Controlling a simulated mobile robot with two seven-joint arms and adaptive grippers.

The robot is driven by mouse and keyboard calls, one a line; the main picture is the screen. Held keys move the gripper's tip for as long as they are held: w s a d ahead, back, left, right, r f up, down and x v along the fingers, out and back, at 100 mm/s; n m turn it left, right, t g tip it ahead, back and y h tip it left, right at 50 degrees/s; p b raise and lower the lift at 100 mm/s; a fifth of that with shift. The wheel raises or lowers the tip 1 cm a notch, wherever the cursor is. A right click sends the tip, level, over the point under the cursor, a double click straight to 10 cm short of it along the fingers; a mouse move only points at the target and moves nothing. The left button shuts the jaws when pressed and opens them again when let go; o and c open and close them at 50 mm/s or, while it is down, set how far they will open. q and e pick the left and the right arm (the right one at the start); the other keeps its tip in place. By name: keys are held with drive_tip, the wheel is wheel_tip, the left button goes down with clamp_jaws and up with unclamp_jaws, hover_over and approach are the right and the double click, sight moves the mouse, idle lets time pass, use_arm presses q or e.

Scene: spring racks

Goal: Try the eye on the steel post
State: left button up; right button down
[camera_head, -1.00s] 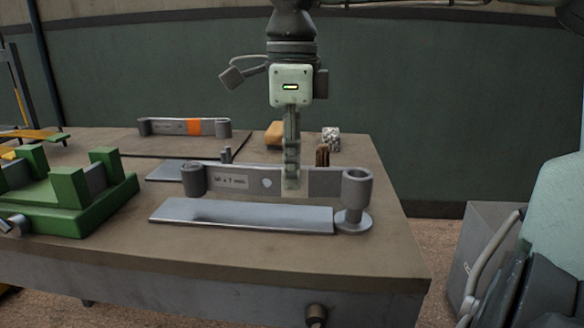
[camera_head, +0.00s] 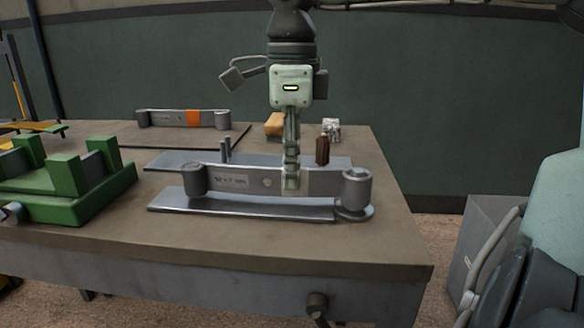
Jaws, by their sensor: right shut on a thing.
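A grey leaf spring (camera_head: 240,181) with a rolled eye at each end and a size label is held level by my right gripper (camera_head: 291,180), which is shut on it near its middle. Its right eye (camera_head: 355,190) sits low over the round foot (camera_head: 368,214) of the steel post. The post's shaft is hidden by the eye; the eye's top looks filled rather than hollow. The left eye (camera_head: 194,180) is above the flat steel plate (camera_head: 250,207). My left gripper is out of view.
A green fixture (camera_head: 70,185) stands at the left of the bench. Another spring with an orange band (camera_head: 193,119) lies at the back. Behind the held spring are short pins (camera_head: 225,150), a brown upright piece (camera_head: 322,150), a tan block (camera_head: 274,124) and a speckled lump (camera_head: 331,128).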

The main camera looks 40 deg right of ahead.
drive_tip(key=shift+f, duration=0.3)
drive_tip(key=c, duration=1.7)
unclamp_jaws()
drive_tip(key=shift+c, duration=0.2)
drive_tip(key=shift+o, duration=0.6)
wheel_tip(320, 180, up, 12)
